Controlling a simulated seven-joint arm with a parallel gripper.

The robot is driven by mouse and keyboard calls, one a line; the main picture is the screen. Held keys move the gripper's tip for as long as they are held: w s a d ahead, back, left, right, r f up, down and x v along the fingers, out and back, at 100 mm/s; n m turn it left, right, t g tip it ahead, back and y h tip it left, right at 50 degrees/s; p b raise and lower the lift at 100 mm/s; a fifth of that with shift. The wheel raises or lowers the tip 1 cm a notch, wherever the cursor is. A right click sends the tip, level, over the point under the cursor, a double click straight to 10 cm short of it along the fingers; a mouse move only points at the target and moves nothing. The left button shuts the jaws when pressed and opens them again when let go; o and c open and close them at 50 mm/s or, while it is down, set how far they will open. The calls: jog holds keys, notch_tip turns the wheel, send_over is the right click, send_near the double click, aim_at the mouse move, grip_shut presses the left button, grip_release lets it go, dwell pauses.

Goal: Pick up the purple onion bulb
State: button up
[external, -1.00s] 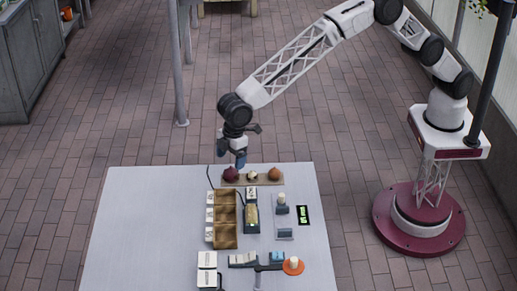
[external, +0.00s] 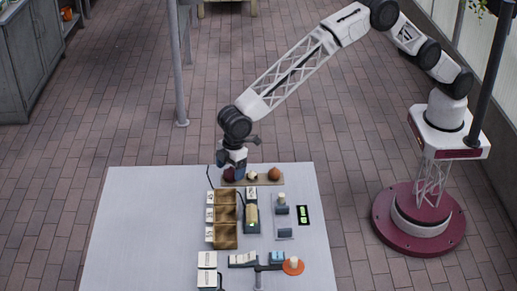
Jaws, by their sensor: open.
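The purple onion bulb (external: 229,174) sits at the left end of a wooden board (external: 263,182) near the far edge of the table. A pale bulb (external: 252,176) and an orange-brown bulb (external: 274,174) sit to its right on the same board. My gripper (external: 232,168) is open and low at the purple bulb, covering its upper part in this view. I cannot tell whether the fingers touch the bulb or are on both sides of it.
A brown compartment tray (external: 225,242) with white cards on its left stands just nearer than the board. A dark device (external: 251,222), a green display (external: 303,215) and an orange disc (external: 293,266) are on the table. The table's left side (external: 140,225) is clear.

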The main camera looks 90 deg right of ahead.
jog(key=shift+f, duration=0.6)
jog(key=c, duration=1)
jog(key=shift+w+r, duration=0.1)
jog(key=shift+r, duration=1.5)
jog(key=shift+s+r, duration=0.2)
jog(key=s+d, duration=0.2)
jog(key=s, duration=0.2)
jog(key=s+d+r, duration=0.1)
jog(key=s+d, duration=0.1)
jog(key=s, duration=0.3)
jog(key=s+d, duration=0.2)
jog(key=s, duration=0.3)
jog(key=shift+d+r, duration=0.2)
jog(key=shift+d, duration=0.2)
